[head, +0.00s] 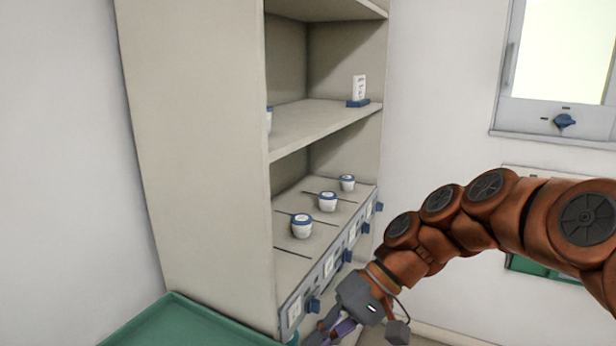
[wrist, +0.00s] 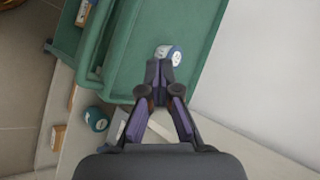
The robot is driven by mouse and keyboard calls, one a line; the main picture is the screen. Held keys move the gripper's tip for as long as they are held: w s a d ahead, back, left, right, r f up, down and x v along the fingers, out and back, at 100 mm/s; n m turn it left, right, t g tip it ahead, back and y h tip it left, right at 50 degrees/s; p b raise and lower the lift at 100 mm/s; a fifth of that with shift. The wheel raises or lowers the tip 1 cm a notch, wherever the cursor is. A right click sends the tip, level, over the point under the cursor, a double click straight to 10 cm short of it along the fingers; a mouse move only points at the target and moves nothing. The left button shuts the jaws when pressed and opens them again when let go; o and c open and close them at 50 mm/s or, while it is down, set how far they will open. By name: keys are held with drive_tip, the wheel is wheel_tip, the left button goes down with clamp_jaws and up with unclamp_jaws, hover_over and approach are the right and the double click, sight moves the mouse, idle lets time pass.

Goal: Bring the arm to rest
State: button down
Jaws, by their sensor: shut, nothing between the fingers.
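My orange arm reaches in from the right of the head view and bends down to my gripper (head: 330,335), low in front of the shelf unit (head: 200,150). The fingers are partly cut off by the bottom edge there. In the wrist view my gripper (wrist: 158,72) is shut, its fingertips together with nothing held. Its tips appear just below a white container with a blue band (wrist: 168,54) on a green tray (wrist: 190,18); I cannot tell the height between them.
Three blue-lidded white jars (head: 301,226) stand in a row on the lower shelf, above a knobbed front panel (head: 330,268). A white block on a blue base (head: 358,91) is on the shelf above. A green tray (head: 185,320) lies lower left. A blue-knobbed panel (head: 564,121) is on the right wall.

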drive_tip(key=s+d+r+m+t+h+p, duration=0.1)
drive_tip(key=s+d+r+m+h+p, duration=0.1)
drive_tip(key=s+d+h+p, duration=0.7)
drive_tip(key=s+d+p, duration=0.2)
drive_tip(key=s+d, duration=0.5)
drive_tip(key=s, duration=0.2)
drive_tip(key=shift+d+t, duration=0.3)
drive_tip(key=shift+s, duration=0.1)
